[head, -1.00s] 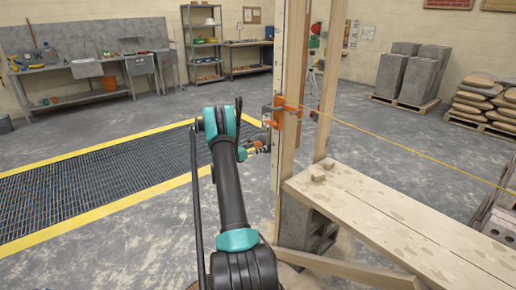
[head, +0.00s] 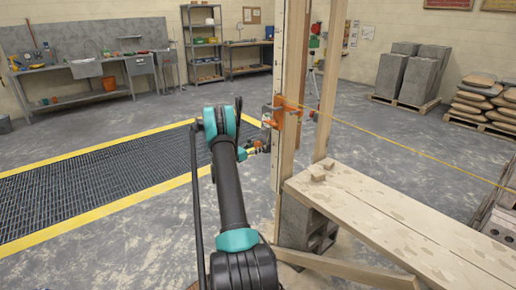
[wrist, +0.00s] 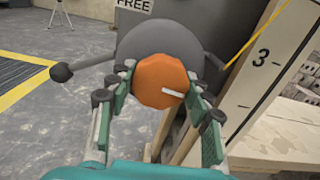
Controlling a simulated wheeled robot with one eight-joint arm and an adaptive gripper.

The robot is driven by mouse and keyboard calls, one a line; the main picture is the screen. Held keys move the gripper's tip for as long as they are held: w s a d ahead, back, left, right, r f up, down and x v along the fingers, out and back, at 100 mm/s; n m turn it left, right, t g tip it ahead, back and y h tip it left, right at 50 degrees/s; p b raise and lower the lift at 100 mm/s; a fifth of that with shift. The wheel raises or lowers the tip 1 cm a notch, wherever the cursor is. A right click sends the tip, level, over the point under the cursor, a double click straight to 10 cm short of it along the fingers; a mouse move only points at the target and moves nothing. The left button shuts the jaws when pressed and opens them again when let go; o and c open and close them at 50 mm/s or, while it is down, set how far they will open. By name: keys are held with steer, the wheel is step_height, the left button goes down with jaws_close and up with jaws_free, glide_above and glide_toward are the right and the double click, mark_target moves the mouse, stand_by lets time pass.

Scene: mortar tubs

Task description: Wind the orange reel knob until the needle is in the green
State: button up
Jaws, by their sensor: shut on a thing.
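The orange reel knob (wrist: 160,80) fills the middle of the wrist view, with a white mark on its face pointing right. My gripper (wrist: 166,72) is shut on it, one green-padded finger on each side. The grey reel body (wrist: 172,38) is behind the knob, with a dark ball-ended lever (wrist: 62,72) at its left. In the head view my gripper (head: 262,146) reaches the post beside the orange bracket (head: 285,106). I cannot make out a needle or a green zone in either view.
A dark panel marked FREE (wrist: 140,14) is above the reel. A numbered staff (wrist: 262,80) stands close to the right finger. A yellow line (head: 400,151) runs rightward from the post. A plank bench (head: 390,215) stands at the right. Open floor and a grating (head: 90,190) lie at the left.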

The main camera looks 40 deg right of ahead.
steer(key=m, duration=1)
steer(key=shift+m, duration=0.3)
steer(key=m, duration=0.5)
steer(key=shift+m, duration=2.3)
steer(key=o, duration=1.2)
steer(key=a, duration=1.2)
steer(key=shift+s, duration=0.45)
